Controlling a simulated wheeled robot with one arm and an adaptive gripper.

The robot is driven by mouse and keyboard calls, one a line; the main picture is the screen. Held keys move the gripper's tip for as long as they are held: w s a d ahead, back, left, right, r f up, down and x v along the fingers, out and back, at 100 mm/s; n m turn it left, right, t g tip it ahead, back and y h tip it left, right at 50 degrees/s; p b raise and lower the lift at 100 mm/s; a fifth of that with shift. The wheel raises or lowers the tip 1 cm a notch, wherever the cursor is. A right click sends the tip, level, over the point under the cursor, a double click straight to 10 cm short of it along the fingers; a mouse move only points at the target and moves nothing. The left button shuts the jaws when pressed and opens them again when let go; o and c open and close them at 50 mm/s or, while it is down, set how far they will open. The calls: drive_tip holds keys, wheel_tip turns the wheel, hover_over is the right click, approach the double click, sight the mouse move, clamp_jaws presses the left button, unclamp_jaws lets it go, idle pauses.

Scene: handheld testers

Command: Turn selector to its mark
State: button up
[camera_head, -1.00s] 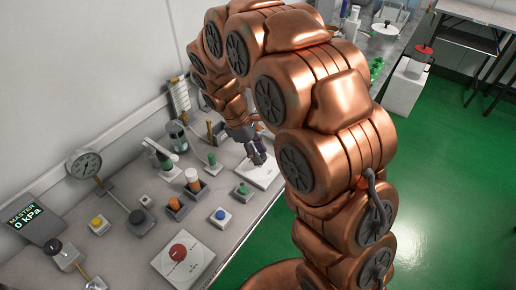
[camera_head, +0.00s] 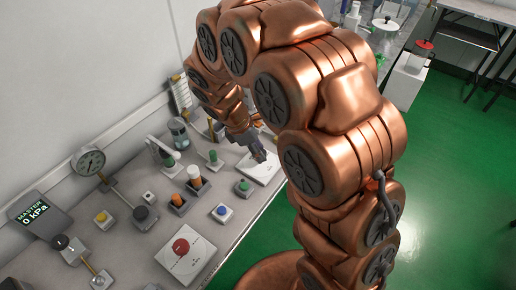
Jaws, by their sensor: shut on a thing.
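A white square plate (camera_head: 264,172) lies flat on the grey bench, at its right edge. My gripper (camera_head: 260,155) points down over this plate, shut on what appears to be the selector's knob. The fingers hide the knob, so its angle and mark cannot be read. A second white plate (camera_head: 203,254) with a round red knob (camera_head: 181,246) and fine printed marks sits nearer the camera, apart from my gripper.
Between the two plates stand a blue button box (camera_head: 222,211) and a green button box (camera_head: 243,186). Green floor (camera_head: 440,190) is open at right.

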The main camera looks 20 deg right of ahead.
drive_tip(key=o, duration=1.1)
drive_tip(key=shift+o, duration=0.2)
drive_tip(key=v, duration=1.2)
